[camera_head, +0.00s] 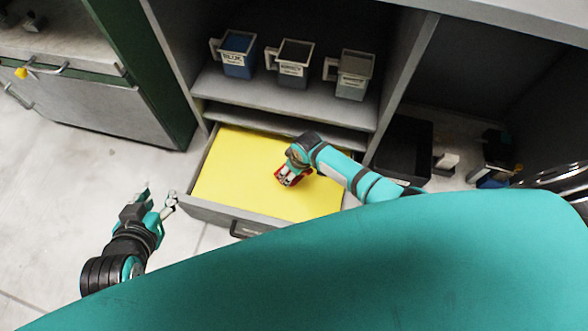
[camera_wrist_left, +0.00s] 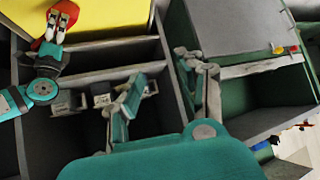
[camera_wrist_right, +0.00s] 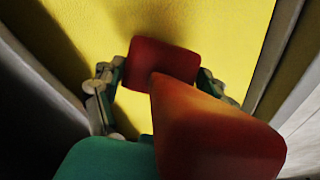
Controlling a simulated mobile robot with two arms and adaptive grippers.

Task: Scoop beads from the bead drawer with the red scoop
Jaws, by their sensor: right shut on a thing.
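The bead drawer (camera_head: 218,214) is pulled out of the cabinet, and a flat yellow fill (camera_head: 235,175) covers its inside. Single beads cannot be made out. My right gripper (camera_head: 290,176) is over the drawer, shut on the red scoop (camera_head: 283,178). In the right wrist view the scoop (camera_wrist_right: 215,135) sits between the fingers, close above the yellow surface; whether it touches is unclear. The scoop also shows in the left wrist view (camera_wrist_left: 70,12). My left gripper (camera_head: 160,202) is open and empty, outside the drawer's left front corner.
Blue, dark and grey labelled jugs (camera_head: 237,53) stand on the shelf above the drawer. A black bin (camera_head: 403,148) is at the right. A green cabinet (camera_head: 150,70) stands at the left. The floor at the left (camera_head: 60,190) is clear.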

